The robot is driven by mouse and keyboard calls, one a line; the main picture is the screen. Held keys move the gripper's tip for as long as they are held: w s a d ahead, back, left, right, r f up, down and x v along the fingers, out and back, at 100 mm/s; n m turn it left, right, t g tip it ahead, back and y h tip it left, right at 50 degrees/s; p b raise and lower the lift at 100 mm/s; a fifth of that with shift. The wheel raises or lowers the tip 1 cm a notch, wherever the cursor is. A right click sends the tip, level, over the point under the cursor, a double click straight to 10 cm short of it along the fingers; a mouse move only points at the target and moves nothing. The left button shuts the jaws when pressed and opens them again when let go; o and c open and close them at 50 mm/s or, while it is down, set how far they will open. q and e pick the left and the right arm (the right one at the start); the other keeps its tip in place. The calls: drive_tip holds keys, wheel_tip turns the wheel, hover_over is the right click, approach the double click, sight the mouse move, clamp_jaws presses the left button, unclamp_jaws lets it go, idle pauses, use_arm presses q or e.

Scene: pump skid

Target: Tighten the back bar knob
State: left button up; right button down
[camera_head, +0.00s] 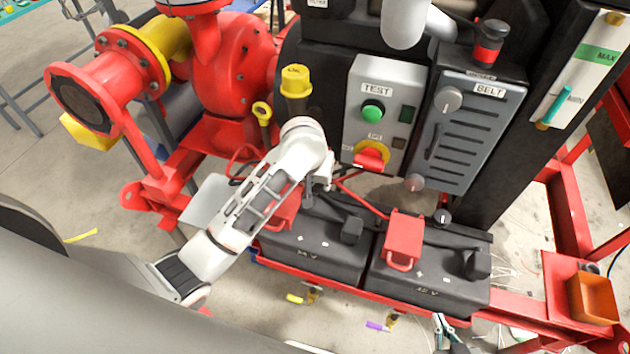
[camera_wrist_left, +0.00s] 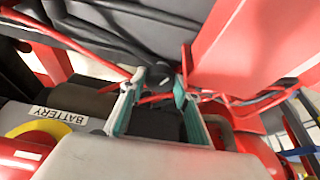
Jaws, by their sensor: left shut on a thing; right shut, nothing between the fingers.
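My left gripper (camera_head: 312,197) reaches down behind the left battery (camera_head: 318,246), and its fingers are mostly hidden by the wrist in the head view. In the left wrist view the teal fingers of the left gripper (camera_wrist_left: 160,84) are shut on a small black knob (camera_wrist_left: 160,75). I take this for the back bar knob; its lower part is hidden. Another black knob (camera_head: 442,216) stands at the right behind the right battery (camera_head: 428,283). My right gripper (camera_head: 445,327) shows only its fingers at the bottom edge, shut and empty, in front of the battery tray.
Red terminal covers (camera_head: 404,236) and a red cable lie close to my left gripper. The TEST box (camera_head: 380,115) and BELT panel (camera_head: 465,130) stand above the batteries. A red pump (camera_head: 230,75) is at left. An orange bin (camera_head: 592,298) sits at right.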

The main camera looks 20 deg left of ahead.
use_arm(q)
drive_tip(key=shift+n, duration=0.5)
drive_tip(key=shift+y, duration=0.3)
drive_tip(key=o, duration=1.1)
